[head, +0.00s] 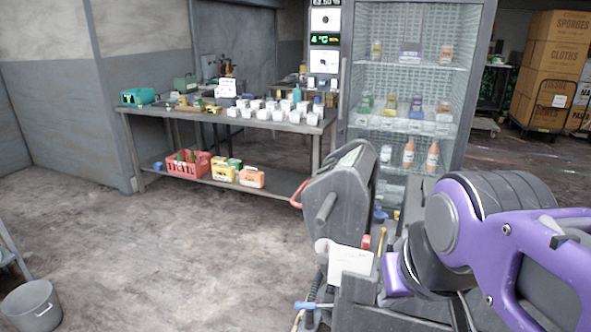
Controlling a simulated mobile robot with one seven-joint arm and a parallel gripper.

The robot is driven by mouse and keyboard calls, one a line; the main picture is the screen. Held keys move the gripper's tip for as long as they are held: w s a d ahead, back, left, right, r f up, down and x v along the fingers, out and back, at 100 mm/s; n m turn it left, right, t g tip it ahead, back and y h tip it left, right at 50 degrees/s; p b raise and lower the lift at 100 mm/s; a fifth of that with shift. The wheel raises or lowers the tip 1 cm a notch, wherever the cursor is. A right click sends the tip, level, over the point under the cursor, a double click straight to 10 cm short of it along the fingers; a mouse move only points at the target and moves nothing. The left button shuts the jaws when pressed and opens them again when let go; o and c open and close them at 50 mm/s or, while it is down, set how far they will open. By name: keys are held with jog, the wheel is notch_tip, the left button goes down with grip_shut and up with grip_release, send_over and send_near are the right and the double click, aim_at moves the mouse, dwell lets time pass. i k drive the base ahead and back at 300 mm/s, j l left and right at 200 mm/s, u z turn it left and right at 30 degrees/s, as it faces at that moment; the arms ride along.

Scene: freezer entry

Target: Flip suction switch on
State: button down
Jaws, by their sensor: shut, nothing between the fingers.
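I cannot tell whether any of these is the suction switch, and no switch label is legible. My purple and black arm reaches in from the right, with its far purple part close beside the machine. My gripper's fingertips do not show; the arm and machine parts hide that area.
A workbench (215,115) with small white boxes stands at the back, with a red basket (188,164) on its lower shelf. A glass-front cabinet (411,68) stands behind the machine. A grey bucket (32,306) is at lower left. The floor at left centre is clear.

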aim_at(326, 169)
jog(key=j+z, duration=0.25)
jog(key=j, duration=0.45)
jog(key=i+j+z, duration=0.35)
jog(key=i+j, duration=0.15)
jog(key=j, duration=0.3)
jog(key=i+j+z, duration=0.15)
jog(key=j, duration=0.25)
jog(key=k+j+z, duration=0.2)
jog(key=k+l+z, duration=0.25)
jog(key=i+j+u, duration=0.15)
jog(key=i+u, duration=0.3)
jog(key=i, duration=0.1)
